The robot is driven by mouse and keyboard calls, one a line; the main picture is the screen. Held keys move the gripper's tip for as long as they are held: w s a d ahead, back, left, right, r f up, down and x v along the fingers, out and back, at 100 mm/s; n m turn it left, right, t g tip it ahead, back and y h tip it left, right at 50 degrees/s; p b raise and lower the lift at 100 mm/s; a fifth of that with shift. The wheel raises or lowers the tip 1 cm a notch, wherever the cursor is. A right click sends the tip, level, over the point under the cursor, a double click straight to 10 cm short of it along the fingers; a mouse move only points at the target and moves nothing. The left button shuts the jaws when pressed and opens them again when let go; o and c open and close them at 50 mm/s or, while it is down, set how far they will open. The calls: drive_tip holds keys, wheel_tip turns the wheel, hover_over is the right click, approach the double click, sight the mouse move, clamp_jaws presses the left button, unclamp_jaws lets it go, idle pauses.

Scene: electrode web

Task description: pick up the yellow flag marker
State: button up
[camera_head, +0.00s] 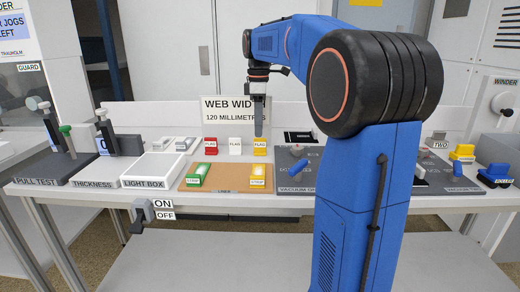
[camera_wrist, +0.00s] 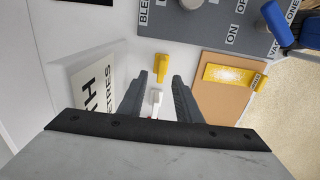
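The yellow flag marker (camera_head: 260,144) stands at the right end of a short row of flags at the back of the table. In the wrist view the yellow flag marker (camera_wrist: 162,62) lies just beyond my fingertips, roughly centred between them. My gripper (camera_head: 258,134) points down above the yellow flag in the head view. In the wrist view my gripper (camera_wrist: 160,76) is open with nothing held. The white flag (camera_wrist: 155,98) shows between the fingers, nearer the palm and below them.
The white flag (camera_head: 235,145) and red flag (camera_head: 210,146) stand left of the yellow one. The web width sign (camera_head: 226,108) is upright behind them. The brown liner board (camera_head: 225,184) with green and yellow strips lies in front. A grey vacuum panel (camera_wrist: 205,35) is nearby.

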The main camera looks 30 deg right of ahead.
sight(260, 152)
drive_tip(key=shift+s+d+f, duration=0.1)
drive_tip(key=shift+f, duration=1.5)
drive_tip(key=shift+s+d+f, duration=0.1)
drive_tip(key=shift+f, duration=1.5)
drive_tip(key=c, duration=0.8)
